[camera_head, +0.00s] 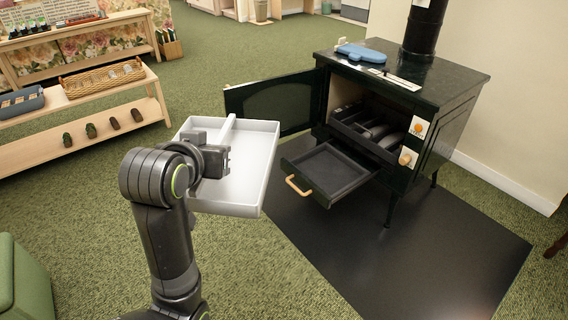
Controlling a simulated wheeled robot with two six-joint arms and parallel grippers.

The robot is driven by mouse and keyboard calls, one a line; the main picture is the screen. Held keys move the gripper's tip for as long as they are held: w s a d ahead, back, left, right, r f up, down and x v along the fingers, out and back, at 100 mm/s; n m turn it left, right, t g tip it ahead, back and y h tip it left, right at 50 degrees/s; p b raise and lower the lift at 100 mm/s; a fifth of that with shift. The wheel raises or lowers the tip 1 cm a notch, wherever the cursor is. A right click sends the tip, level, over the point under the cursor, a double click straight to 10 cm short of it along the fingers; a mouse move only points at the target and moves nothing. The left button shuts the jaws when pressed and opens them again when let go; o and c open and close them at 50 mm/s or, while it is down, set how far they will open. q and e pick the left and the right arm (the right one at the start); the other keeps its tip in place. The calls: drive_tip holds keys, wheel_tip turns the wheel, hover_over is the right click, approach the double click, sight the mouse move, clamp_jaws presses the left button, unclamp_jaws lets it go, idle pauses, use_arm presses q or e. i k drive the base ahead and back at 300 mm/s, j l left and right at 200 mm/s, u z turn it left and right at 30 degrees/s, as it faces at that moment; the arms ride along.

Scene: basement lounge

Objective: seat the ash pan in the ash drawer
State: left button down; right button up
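The ash pan (255,150) is a shallow, light grey tray with low walls and a bar across it. It is in the air left of the stove. My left gripper (222,160) reaches over it and seems shut on its bar; the fingertips are partly hidden. The ash drawer (345,172), dark with a pale curved handle (298,186), is pulled out from under the firebox and looks empty. The pan is apart from the drawer, to its left and nearer to me. My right gripper is not in view.
The black stove (455,95) has its door (275,105) swung open to the left, behind the pan. A blue mitt (361,53) lies on top. A dark floor mat (430,250) under the stove is clear in front. A wooden shelf (80,135) with baskets stands left.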

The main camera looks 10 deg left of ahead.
sight(327, 172)
drive_tip(key=i+l+u, duration=0.2)
drive_tip(key=l+u, duration=0.15)
drive_tip(key=l, duration=0.3)
drive_tip(key=i+l+u, duration=0.15)
drive_tip(key=l+u, duration=0.2)
drive_tip(key=l, duration=0.35)
drive_tip(key=l+u, duration=0.3)
drive_tip(key=l, duration=0.35)
